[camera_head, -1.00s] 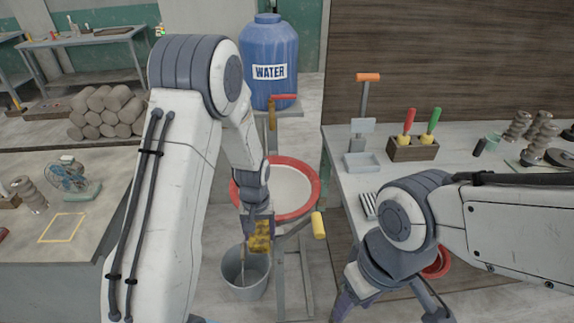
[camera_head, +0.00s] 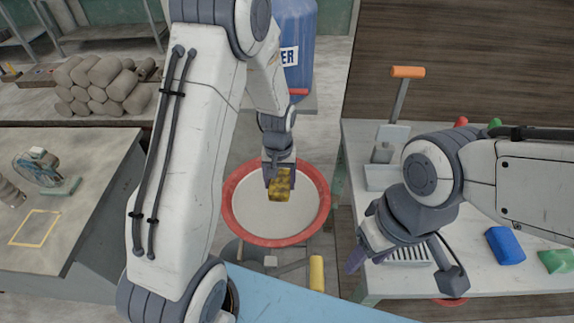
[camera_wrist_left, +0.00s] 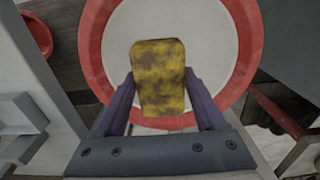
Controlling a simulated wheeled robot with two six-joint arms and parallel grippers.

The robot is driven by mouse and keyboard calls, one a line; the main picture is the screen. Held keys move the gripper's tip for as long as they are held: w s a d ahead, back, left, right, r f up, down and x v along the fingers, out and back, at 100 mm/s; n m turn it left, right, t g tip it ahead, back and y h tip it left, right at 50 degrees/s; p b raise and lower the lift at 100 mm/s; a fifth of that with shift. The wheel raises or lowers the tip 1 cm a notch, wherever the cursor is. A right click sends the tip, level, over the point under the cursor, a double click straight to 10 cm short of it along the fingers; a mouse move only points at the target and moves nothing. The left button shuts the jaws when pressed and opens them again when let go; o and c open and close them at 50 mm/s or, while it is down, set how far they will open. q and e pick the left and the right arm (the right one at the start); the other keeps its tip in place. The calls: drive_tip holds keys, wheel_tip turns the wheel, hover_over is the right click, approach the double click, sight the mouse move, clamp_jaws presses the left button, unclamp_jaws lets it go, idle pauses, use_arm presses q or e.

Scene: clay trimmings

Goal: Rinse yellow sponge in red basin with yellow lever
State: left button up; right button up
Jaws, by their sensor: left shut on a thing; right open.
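The yellow sponge (camera_head: 281,186), mottled with brown dirt, is held by my left gripper (camera_head: 280,170), which is shut on it. The left wrist view shows the sponge (camera_wrist_left: 158,78) between the two purple fingers, over the red-rimmed basin (camera_wrist_left: 95,62). In the head view, the basin (camera_head: 232,217) has a pale grey inside, and the sponge is above its middle; its exact height is unclear. The yellow lever (camera_head: 316,273) stands at the basin's front right. My right gripper (camera_head: 368,258) is open and empty, by the right table's edge.
A blue water tank (camera_head: 300,50) stands behind the basin, with a red handle (camera_head: 298,92) below it. The right table (camera_head: 480,285) carries a grey tray, an orange-handled tool (camera_head: 407,72), and blue (camera_head: 505,246) and green sponges. A bucket is partly hidden below the basin.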

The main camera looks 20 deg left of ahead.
use_arm(q)
drive_tip(key=shift+w, duration=0.2)
drive_tip(key=shift+f, duration=0.2)
drive_tip(key=shift+w+d+f+b, duration=0.1)
drive_tip(key=shift+d+f+b, duration=0.05)
drive_tip(key=shift+f+b, duration=3.95)
drive_tip(key=shift+f, duration=0.95)
drive_tip(key=shift+w+d, duration=0.2)
drive_tip(key=shift+w, duration=0.15)
